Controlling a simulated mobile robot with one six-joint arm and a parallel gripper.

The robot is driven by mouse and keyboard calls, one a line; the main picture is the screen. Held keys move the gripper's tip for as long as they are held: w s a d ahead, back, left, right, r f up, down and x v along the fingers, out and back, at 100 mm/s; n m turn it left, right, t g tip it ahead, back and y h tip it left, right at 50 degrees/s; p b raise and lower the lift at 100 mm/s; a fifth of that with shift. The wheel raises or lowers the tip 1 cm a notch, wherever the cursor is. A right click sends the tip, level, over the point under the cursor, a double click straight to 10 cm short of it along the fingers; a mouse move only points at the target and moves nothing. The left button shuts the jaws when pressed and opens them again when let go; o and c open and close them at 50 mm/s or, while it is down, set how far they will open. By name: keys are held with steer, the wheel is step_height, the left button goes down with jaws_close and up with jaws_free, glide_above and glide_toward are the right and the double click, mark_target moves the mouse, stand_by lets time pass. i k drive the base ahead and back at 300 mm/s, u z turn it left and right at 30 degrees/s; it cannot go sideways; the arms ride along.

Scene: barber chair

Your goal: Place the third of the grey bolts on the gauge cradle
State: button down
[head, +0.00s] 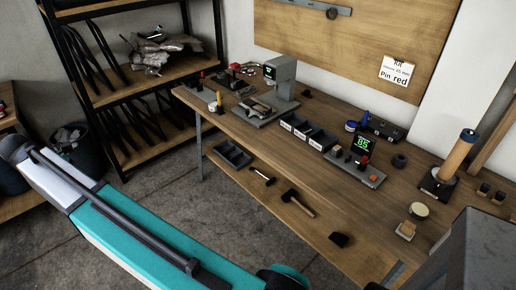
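A grey gauge-like stand (284,78) with a small green-lit display stands at the back left of the workbench; pale and dark parts lie on its base, too small to tell apart. A second grey device (369,178) has a screen reading about 85, a red knob and an orange button. I cannot tell which of these carries the gauge cradle. No grey bolt can be made out for certain. Three small dark bins (309,134) with white labels stand between the devices; their contents are unclear. My teal arm crosses the lower left; my gripper is not in view.
The workbench (325,170) also holds a cork-coloured cylinder (458,151) on a dark base, a round pale-topped item (418,210) and small tools at the left. A mallet (298,203) and a dark tray (232,154) lie on the lower shelf. A black rack (135,90) stands behind.

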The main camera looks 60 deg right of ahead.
mark_target(345, 157)
steer(key=k, duration=0.5)
steer(key=i, duration=0.8)
steer(key=z, duration=0.65)
steer(key=i, duration=0.8)
steer(key=z, duration=0.5)
